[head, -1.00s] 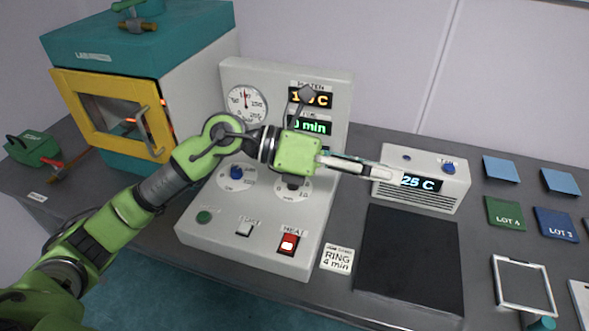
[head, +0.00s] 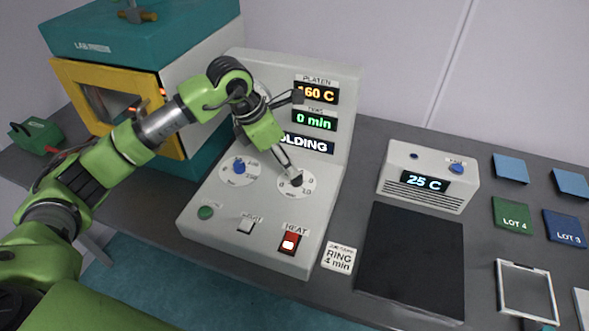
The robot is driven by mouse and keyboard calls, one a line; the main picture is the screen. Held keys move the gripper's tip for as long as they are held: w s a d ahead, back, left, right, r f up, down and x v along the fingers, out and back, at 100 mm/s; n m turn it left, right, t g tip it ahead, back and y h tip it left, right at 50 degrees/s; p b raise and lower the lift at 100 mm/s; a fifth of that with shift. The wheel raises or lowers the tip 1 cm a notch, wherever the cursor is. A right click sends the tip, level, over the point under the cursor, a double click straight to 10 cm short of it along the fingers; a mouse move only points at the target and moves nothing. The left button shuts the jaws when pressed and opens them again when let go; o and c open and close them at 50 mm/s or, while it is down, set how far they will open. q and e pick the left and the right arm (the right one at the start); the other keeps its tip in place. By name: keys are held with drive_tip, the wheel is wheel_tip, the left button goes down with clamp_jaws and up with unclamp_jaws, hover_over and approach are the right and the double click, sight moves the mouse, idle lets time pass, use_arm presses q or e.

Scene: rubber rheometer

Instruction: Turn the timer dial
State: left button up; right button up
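The timer dial (head: 297,181) is a dark knob on a round white scale, at the right of the grey control panel (head: 215,216). My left gripper (head: 290,171) comes down from the upper left, its fingertips at the knob and partly covering it. I cannot tell whether the fingers touch or grip it. The timer display (head: 315,120) reads 0 min in green. The platen display (head: 316,92) reads 160 C. The status display (head: 308,144) shows "OLDING", its left end hidden by my gripper. My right gripper is not in view.
A blue knob (head: 239,167) sits left of the timer dial. Below are a green button (head: 205,213), a pale switch (head: 246,226) and a lit red heat switch (head: 290,242). A card (head: 338,259) reads RING 4 min. A 25 C unit (head: 427,178) and a black mat (head: 411,262) stand right.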

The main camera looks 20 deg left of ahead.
sight(297, 179)
use_arm(q)
drive_tip(key=p+x, duration=0.1)
drive_tip(key=x, duration=0.5)
drive_tip(key=shift+w+d+f, duration=0.1)
drive_tip(key=shift+d+f, duration=0.05)
drive_tip(key=shift+f, duration=0.1)
drive_tip(key=c, duration=1.1)
